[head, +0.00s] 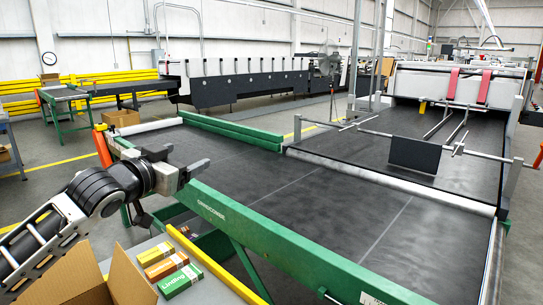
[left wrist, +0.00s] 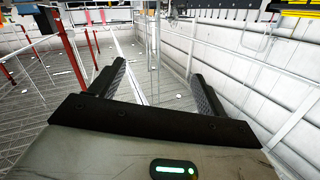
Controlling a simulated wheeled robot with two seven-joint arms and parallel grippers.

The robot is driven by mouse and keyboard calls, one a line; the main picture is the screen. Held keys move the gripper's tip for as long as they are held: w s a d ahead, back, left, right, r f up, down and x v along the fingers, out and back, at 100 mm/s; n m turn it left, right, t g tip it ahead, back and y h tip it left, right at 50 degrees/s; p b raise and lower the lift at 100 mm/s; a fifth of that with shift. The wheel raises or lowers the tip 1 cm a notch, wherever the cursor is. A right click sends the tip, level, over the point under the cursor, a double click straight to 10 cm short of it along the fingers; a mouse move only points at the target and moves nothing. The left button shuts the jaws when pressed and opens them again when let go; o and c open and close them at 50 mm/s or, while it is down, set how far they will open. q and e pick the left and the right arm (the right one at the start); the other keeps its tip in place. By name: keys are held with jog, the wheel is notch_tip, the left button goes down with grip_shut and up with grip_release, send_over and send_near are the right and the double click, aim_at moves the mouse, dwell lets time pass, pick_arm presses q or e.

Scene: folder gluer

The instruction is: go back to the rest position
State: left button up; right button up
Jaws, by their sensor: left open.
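My left gripper (head: 196,172) is in the head view at the left, above the near left corner of the conveyor. Its jaws are apart, with nothing between them. In the left wrist view the two dark fingers of my left gripper (left wrist: 157,85) stand wide apart, with only distant floor and wall seen past them. My right gripper is not in the head view.
A green-framed conveyor with a dark belt (head: 300,190) fills the middle. An open cardboard box (head: 128,280) and several small cartons, including a green one (head: 180,281), are at the lower left, below my left arm. A folder gluer (head: 240,85) stands behind.

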pick_arm(q)
jog(key=s+d+f+n+g+b, duration=0.1)
jog(key=s+d+f+g, duration=0.1)
jog(key=s+f, duration=0.75)
jog(key=s+d+f+n+g+b, duration=0.1)
jog(key=s+d+f, duration=0.25)
jog(key=f, duration=1.05)
jog(key=s+d+f+n+g+b, duration=0.1)
jog(key=s+f+g, duration=0.1)
jog(key=s+f, duration=0.7)
jog(key=s+a+f+n+g+y, duration=0.1)
jog(key=s+a+f+y, duration=0.2)
jog(key=s+f, duration=0.8)
jog(key=shift+s+a+n+b, duration=0.3)
jog(key=shift+s+a+b, duration=0.05)
jog(key=shift+s, duration=0.05)
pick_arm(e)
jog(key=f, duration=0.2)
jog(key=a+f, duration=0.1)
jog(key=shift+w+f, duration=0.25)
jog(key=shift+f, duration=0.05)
pick_arm(q)
jog(key=shift+f, duration=0.1)
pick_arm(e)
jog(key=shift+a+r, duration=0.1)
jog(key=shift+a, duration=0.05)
